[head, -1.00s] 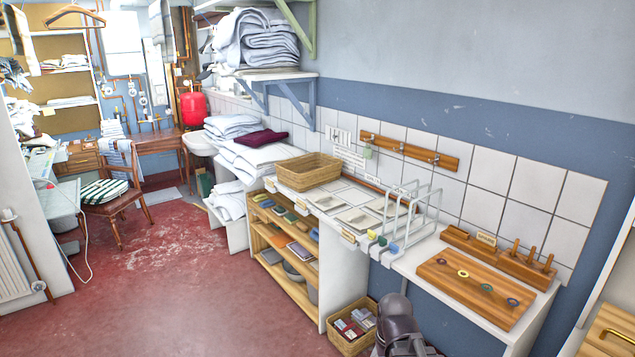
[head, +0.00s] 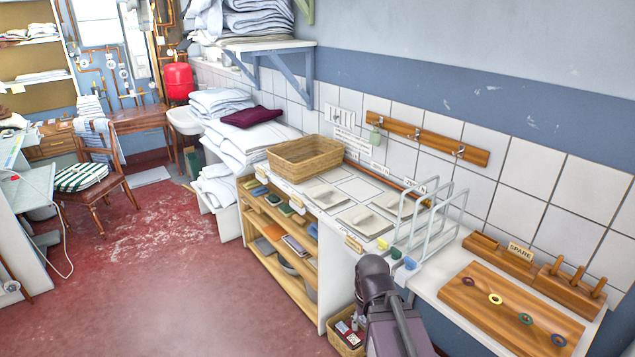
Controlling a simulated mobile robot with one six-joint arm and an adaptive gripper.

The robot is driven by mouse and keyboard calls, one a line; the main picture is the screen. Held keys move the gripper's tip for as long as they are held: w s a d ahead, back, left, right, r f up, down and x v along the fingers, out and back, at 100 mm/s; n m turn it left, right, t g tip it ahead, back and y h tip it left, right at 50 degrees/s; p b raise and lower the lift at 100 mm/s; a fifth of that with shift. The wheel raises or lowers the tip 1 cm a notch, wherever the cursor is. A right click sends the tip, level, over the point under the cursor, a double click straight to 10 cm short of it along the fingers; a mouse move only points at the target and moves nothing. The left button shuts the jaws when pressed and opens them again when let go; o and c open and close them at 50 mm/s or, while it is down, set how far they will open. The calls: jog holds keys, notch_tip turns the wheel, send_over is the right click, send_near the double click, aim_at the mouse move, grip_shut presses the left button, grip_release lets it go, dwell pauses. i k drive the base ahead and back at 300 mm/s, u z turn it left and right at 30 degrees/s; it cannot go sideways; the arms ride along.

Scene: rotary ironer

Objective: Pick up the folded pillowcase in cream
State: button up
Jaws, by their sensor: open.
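Flat folded cloths in pale cream or off-white lie on the white counter, one at the front (head: 364,218), one nearer the wire rack (head: 399,204) and one beside the basket (head: 327,197). They look alike at this size, so I cannot tell for sure which is the cream pillowcase. Part of my arm shows at the bottom centre, in front of the counter. My gripper itself is not in view.
A wicker basket (head: 306,160) stands on the counter's left part. The wire rack (head: 432,225) stands upright right of the cloths. A wooden board with coloured rings (head: 510,309) lies at right.

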aim_at(323, 196)
jog(key=u, duration=0.2)
jog(key=i, duration=1.65)
jog(key=u, duration=0.15)
